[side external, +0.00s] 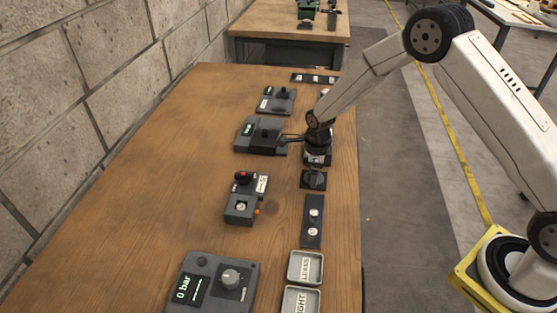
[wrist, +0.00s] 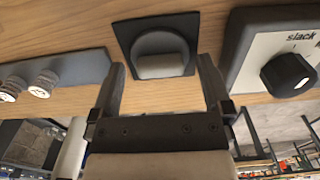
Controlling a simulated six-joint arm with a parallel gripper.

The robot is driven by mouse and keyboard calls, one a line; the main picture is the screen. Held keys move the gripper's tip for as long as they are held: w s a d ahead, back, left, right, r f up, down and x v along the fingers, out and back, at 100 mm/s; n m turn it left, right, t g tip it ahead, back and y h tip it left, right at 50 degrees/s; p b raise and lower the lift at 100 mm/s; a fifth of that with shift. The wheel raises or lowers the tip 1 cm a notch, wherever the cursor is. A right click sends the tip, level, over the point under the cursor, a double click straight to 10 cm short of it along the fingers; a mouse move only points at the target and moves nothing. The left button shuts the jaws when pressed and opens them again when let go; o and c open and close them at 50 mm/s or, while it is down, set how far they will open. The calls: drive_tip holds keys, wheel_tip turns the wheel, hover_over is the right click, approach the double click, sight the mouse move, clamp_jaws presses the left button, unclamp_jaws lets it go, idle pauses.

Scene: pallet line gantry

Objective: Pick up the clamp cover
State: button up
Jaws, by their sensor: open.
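I cannot tell for sure which part is the clamp cover. The likeliest is a dark rounded piece with a paler flat face on a square black plate (wrist: 123,30). In the wrist view this piece (wrist: 160,62) appears between and beyond my finger tips, not gripped. My gripper (wrist: 160,75) is open and empty.
A box marked "slack" with a black knob (wrist: 287,75) is right of the plate in the wrist view. A panel with two silver knobs (side external: 312,222) lies nearer the camera. Two trays (side external: 305,267) and a gauge unit (side external: 217,283) stand in front. The table's left side is clear.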

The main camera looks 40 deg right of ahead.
idle(0.5)
drive_tip(key=c, duration=1.3)
drive_tip(key=shift+r, duration=0.7)
drive_tip(key=s+r, duration=1.1)
drive_tip(key=s, duration=0.3)
drive_tip(key=shift+r, duration=0.25)
drive_tip(key=shift+d, duration=0.1)
drive_tip(key=shift+w, duration=0.1)
